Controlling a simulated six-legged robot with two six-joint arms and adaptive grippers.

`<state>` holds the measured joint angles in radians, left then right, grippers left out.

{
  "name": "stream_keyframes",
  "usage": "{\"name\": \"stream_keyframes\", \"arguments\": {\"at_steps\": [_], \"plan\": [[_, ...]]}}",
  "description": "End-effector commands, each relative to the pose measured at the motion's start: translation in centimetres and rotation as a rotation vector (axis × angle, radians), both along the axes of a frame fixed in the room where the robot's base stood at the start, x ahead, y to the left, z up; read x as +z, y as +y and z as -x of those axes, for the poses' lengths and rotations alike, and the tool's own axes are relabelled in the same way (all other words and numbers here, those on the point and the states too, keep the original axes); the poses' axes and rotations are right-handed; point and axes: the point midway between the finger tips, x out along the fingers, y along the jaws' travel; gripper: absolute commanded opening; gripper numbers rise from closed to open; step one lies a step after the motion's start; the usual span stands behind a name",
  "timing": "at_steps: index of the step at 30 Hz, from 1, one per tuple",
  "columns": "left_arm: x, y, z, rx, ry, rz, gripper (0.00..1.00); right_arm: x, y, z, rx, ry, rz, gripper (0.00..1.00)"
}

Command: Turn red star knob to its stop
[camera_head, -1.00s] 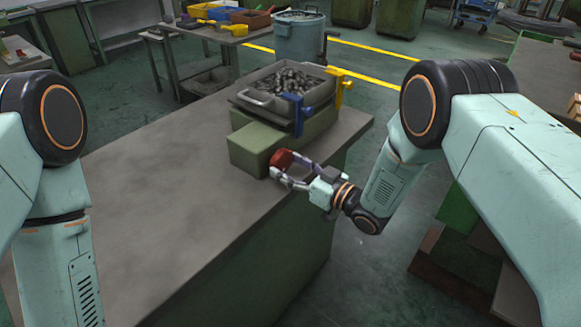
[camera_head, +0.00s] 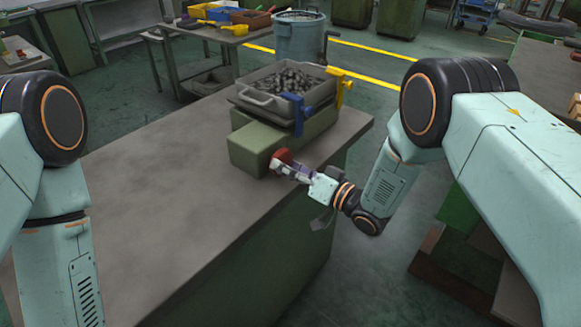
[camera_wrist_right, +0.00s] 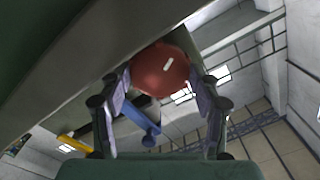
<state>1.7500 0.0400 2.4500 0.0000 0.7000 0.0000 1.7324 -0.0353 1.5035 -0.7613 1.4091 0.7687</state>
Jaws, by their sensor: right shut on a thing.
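The red star knob (camera_head: 281,158) is on the near right side of the green machine block (camera_head: 262,146) on the table. My right gripper (camera_head: 284,166) is at the knob, its fingers shut on it. In the right wrist view the knob (camera_wrist_right: 160,69) looks round and sits between the two finger tips of the gripper (camera_wrist_right: 162,85). The knob's mount is mostly hidden there. My left arm shows at the left edge of the head view, but its gripper is out of view.
A grey tray of metal parts (camera_head: 268,99) sits on the block, with a blue clamp (camera_head: 297,112) and a yellow clamp (camera_head: 341,84) at its right. The grey tabletop (camera_head: 170,190) is bare to the left.

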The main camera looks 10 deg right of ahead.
Motion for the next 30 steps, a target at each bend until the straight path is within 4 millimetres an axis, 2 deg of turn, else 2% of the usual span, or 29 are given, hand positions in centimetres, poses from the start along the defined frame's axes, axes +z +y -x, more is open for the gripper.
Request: {"name": "stream_keyframes", "arguments": {"at_steps": [14, 15, 22, 30], "plan": [[-0.02, 0.0, 0.0, 0.0, 0.0, 0.0, 0.4, -0.44, 0.3, 0.36, 0.01, 0.019, -0.004, 0.31], [-0.02, 0.0, 0.0, 0.0, 0.0, 0.0, 0.4, -0.43, 0.3, 0.35, 0.009, 0.019, -0.004, 0.66], [-0.01, 0.0, 0.0, 0.0, 0.0, 0.0, 0.4, -0.25, 0.16, 0.2, 0.005, 0.015, -0.005, 0.86], [-0.01, 0.0, 0.0, 0.0, 0.0, 0.0, 0.4, -0.2, 0.06, 0.13, 0.002, 0.013, -0.007, 0.86]]}}
